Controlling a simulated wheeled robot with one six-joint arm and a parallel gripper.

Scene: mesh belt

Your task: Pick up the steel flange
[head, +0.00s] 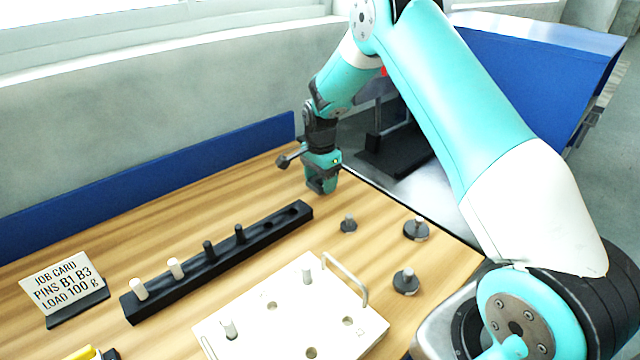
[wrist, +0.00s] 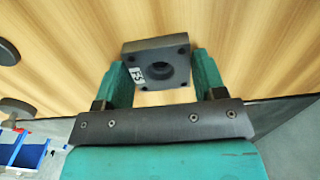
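The steel flange (wrist: 151,52) is a dark grey square block with a round central hole, corner holes and a small white label. In the wrist view it sits between the two fingers of my gripper (wrist: 160,72), its sides very close to both. I cannot tell whether the fingers press on it. In the head view my gripper (head: 322,186) points down, low over the wooden table near its far edge. The flange is mostly hidden there, and whether it rests on the table is unclear.
A black pin rack (head: 219,262) lies left of my gripper. A pale plate with a handle (head: 271,333) is in front. A job card (head: 62,283) stands at left. A blue wall panel (head: 150,172) runs behind.

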